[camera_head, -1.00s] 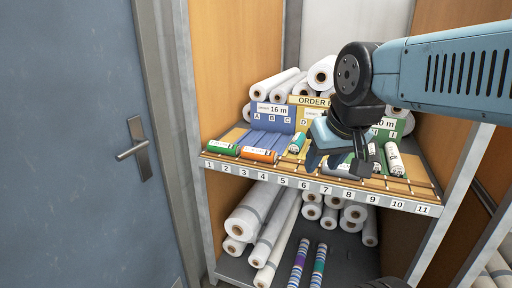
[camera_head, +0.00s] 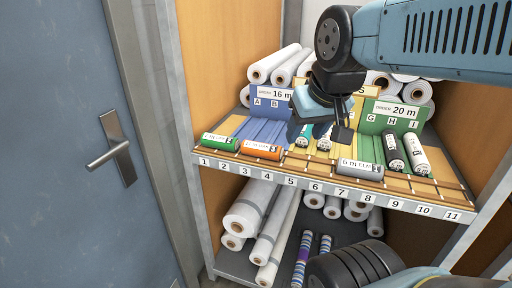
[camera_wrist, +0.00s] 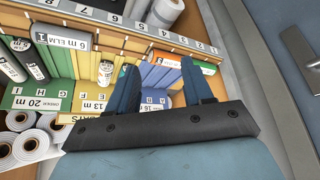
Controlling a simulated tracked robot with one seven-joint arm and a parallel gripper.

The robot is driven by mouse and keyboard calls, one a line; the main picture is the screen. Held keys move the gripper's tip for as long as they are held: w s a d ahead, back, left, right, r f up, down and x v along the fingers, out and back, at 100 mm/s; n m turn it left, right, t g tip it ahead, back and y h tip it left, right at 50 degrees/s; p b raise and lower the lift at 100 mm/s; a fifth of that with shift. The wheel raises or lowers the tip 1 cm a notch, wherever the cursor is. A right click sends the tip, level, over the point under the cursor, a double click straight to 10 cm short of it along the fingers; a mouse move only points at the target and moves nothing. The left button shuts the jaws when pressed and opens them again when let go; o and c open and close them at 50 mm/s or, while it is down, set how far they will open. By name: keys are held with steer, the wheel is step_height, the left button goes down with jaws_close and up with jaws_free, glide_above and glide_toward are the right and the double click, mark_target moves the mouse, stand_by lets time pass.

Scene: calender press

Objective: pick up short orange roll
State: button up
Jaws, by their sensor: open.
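The short orange roll (camera_head: 260,151) lies on the shelf's front strip above numbers 3 and 4, beside a short green roll (camera_head: 219,142). In the wrist view the orange roll (camera_wrist: 207,68) shows partly, just beyond the right finger, which hides some of it. My gripper (camera_head: 320,133) is open and empty. In the head view it hangs above the shelf, to the right of the orange roll, over the middle slots.
A grey roll (camera_head: 360,168) lies at the front near 7 and 8. Blue (camera_head: 268,99) and green (camera_head: 390,115) order boards stand behind. A door (camera_head: 65,150) is at the left; large rolls (camera_head: 250,210) lie below.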

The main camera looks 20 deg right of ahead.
steer(key=shift+o, duration=0.7)
steer(key=shift+w, duration=0.3)
steer(key=o, duration=0.5)
steer(key=w+m, duration=0.3)
steer(key=w+m+g, duration=0.1)
steer(key=m, duration=0.1)
steer(key=shift+w+a+y, duration=0.3)
steer(key=shift+w, duration=0.05)
steer(key=shift+c, duration=0.2)
steer(key=m+g+y, duration=0.2)
steer(key=m+y, duration=0.1)
steer(key=m, duration=1.7)
glide_toward(263, 144)
steer(key=x, duration=1)
steer(key=shift+f, duration=0.35)
